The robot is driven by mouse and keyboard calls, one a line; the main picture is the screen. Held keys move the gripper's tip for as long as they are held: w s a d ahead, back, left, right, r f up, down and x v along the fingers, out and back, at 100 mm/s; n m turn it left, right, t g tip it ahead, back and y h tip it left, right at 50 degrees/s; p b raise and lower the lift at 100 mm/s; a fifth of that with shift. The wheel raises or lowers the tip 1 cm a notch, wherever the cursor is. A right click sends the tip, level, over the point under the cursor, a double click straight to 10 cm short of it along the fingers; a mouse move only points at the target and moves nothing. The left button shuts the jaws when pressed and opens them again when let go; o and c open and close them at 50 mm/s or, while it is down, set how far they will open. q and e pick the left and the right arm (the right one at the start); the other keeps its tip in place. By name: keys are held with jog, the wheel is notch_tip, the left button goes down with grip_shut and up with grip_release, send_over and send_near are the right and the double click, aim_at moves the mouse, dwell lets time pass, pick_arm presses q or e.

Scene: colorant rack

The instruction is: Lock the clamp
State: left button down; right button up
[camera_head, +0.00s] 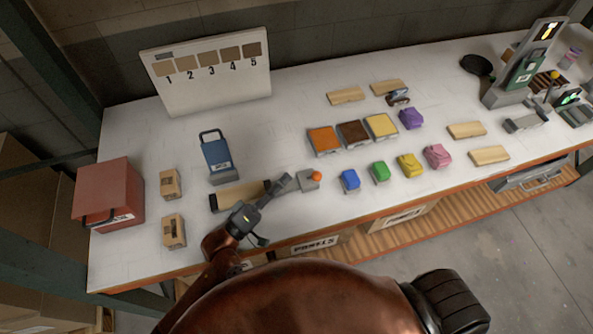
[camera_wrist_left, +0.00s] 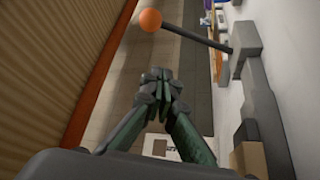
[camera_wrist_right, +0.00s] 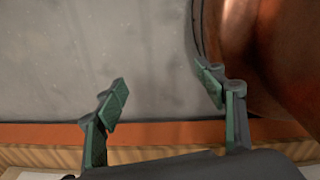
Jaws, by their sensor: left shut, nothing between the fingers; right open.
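The clamp (camera_head: 304,184) is a small grey device near the table's front edge, with an orange ball (camera_head: 316,176) on its lever. In the left wrist view, the lever (camera_wrist_left: 195,36) sticks out leftward from a grey bracket (camera_wrist_left: 245,40), away from the white surface, and ends in the orange ball (camera_wrist_left: 150,20). My left gripper (camera_head: 285,179) is left of the clamp in the head view. In the left wrist view its fingers (camera_wrist_left: 160,77) are shut and empty, apart from the ball and lever. My right gripper (camera_wrist_right: 165,88) is open and empty above the grey floor; the head view does not show it.
A wooden board (camera_head: 232,197) with a dark end lies just left of the clamp. A blue block (camera_head: 349,181) and several coloured ones stand to its right. A blue handled container (camera_head: 217,157) and a red box (camera_head: 108,195) stand left. White table (camera_head: 290,115) is clear behind the clamp.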

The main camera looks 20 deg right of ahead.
pick_arm(q)
jog(key=shift+v, duration=1.7)
jog(key=shift+w+f, duration=0.1)
jog(key=shift+w, duration=0.1)
